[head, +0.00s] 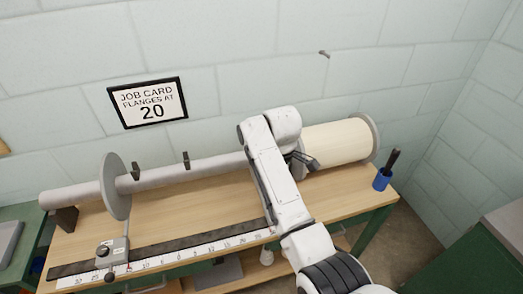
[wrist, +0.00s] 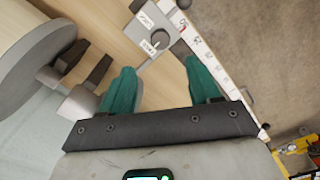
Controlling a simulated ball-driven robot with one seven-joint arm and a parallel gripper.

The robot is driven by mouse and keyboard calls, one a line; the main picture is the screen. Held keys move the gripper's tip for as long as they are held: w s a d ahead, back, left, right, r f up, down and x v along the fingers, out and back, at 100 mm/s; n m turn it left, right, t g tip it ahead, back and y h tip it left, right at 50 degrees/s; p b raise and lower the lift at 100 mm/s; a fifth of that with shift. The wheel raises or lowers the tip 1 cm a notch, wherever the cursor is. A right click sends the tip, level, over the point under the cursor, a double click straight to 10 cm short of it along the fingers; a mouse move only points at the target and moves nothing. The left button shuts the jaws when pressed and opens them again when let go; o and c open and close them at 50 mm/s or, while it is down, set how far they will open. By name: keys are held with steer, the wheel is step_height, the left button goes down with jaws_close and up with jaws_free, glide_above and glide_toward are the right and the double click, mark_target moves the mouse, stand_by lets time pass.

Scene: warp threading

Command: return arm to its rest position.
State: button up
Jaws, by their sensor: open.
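My arm (head: 285,195) reaches over the workbench in the head view, bent at its white elbow. In the wrist view my gripper (wrist: 158,88) has two teal fingers spread apart with nothing between them. In the head view its fingertips cannot be made out clearly. The grey beam (head: 215,166) runs along the bench back, with a round flange (head: 115,187) near its left end and a cream roll (head: 335,145) at its right. The flange (wrist: 30,65) also shows at the left of the wrist view. A job card (head: 148,102) on the wall reads "FLANGES AT 20".
A ruler (head: 185,250) lies along the bench front, with a grey knobbed box (head: 113,252) at its left end. A blue cup (head: 382,178) with a dark-handled tool stands at the bench's right end. Green cabinets stand either side. The wall is close behind.

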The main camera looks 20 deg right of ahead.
steer(key=s+d+f+m+b, duration=0.1)
steer(key=s+d+f+m, duration=0.2)
steer(key=s+f, duration=0.5)
steer(key=s+d+f+m, duration=0.3)
steer(key=s+f, duration=0.1)
steer(key=s, duration=0.8)
steer(key=s+d+r+m+t+b, duration=0.1)
steer(key=s+m, duration=0.5)
steer(key=s, duration=1.3)
steer(key=shift+d+r, duration=0.2)
steer(key=shift+d, duration=0.25)
